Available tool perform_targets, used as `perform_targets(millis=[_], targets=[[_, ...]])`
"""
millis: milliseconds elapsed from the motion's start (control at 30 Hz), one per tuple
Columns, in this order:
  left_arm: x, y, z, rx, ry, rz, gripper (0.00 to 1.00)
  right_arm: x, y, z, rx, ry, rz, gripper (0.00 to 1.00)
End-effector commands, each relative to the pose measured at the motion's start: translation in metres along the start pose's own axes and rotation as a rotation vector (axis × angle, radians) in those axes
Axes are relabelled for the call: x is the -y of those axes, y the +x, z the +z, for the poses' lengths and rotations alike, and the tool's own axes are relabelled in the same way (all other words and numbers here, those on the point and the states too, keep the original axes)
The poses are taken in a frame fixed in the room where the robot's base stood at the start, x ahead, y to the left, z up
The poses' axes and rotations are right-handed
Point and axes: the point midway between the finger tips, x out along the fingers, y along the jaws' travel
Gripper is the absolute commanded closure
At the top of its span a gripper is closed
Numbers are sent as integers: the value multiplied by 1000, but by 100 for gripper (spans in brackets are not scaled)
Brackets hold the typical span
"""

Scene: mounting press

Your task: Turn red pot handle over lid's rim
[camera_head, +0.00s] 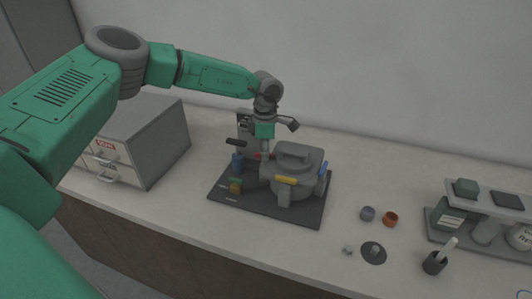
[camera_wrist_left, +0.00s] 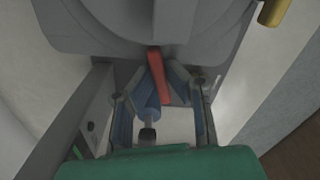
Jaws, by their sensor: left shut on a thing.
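The grey mounting press pot (camera_head: 300,175) with its lid (camera_head: 294,155) stands on a dark base plate (camera_head: 225,199). Its red handle (camera_head: 271,157) is at the rear left side of the pot, mostly hidden by my gripper in the head view. My left gripper (camera_head: 264,152) reaches down from above, beside the pot's rear left. In the left wrist view my left gripper (camera_wrist_left: 163,80) is shut on the red handle (camera_wrist_left: 158,74), which shows between the fingertips, beside the grey lid rim.
A drawer cabinet (camera_head: 150,145) is at the left. Small cups (camera_head: 390,219), a dark disc (camera_head: 373,253) and a shelf rack (camera_head: 480,200) are at the right.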

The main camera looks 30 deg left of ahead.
Motion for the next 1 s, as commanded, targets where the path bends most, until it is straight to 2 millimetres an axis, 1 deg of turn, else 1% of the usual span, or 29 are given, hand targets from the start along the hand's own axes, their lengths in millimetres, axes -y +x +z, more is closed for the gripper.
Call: perform_targets(millis=[33,200,400,900,933,967,1000], targets=[[-3,-3,0,4,26,8,100,0,0,0,0,0,0,100],[-4,-3,0,5,111,9,100,0,0,0,0,0,0,100],[-4,-4,0,5,166,10,100,0,0,0,0,0,0,100],[-4,-4,0,6,183,12,100,0,0,0,0,0,0,100],[-4,-4,0,6,183,12,85,0,0,0,0,0,0,100],[-4,-4,0,6,183,12,81,0,0,0,0,0,0,100],[-4,-4,0,5,183,12,81,0,0,0,0,0,0,100]])
